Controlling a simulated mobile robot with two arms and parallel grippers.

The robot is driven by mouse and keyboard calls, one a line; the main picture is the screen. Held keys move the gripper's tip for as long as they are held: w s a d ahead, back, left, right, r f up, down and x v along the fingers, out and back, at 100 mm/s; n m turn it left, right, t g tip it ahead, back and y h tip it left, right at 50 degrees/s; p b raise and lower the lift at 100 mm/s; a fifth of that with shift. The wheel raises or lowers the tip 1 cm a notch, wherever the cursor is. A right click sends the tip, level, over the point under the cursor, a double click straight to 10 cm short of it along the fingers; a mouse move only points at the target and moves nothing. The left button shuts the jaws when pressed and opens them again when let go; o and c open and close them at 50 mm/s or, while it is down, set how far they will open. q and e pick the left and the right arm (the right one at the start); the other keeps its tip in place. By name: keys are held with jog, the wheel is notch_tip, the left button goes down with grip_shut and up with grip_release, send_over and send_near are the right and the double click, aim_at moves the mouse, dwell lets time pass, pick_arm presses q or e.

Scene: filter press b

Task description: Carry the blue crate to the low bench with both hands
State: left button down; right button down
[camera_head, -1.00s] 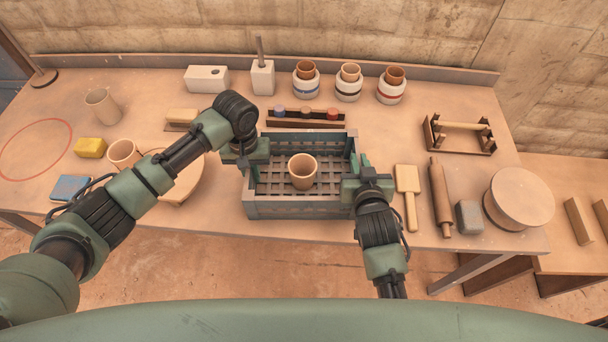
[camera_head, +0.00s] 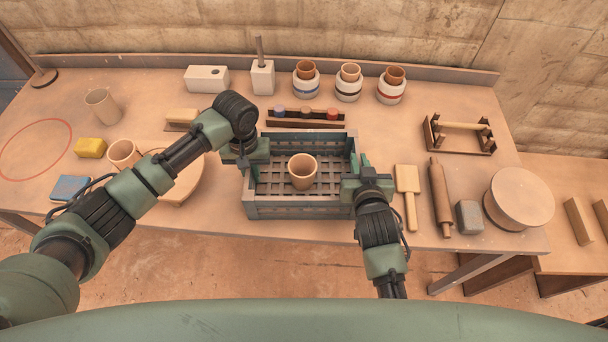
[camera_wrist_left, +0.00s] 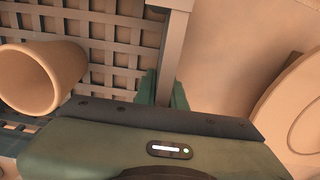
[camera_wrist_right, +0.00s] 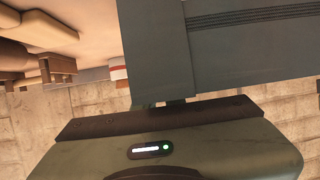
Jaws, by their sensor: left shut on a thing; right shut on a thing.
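The blue-grey slatted crate (camera_head: 300,211) is at the front middle of the worktable; whether it touches the tabletop cannot be told. A clay cup (camera_head: 302,172) stands inside it and also shows in the left wrist view (camera_wrist_left: 42,78). My left gripper (camera_head: 247,160) is shut on the crate's left wall, seen edge-on in the left wrist view (camera_wrist_left: 173,55). My right gripper (camera_head: 358,183) is shut on the right wall, which fills much of the right wrist view (camera_wrist_right: 155,55). The low bench (camera_head: 550,176) is at the right, below the table's level.
On the worktable (camera_head: 385,140), a paddle (camera_head: 408,190), rolling pin (camera_head: 440,195), grey block (camera_head: 469,217) and round board (camera_head: 519,198) lie right of the crate. A rack of colored knobs (camera_head: 300,118) is behind it. Blocks (camera_head: 578,221) lie on the bench.

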pick_arm(q)
jog(key=shift+r, duration=0.1)
pick_arm(e)
jog(key=shift+r, duration=0.15)
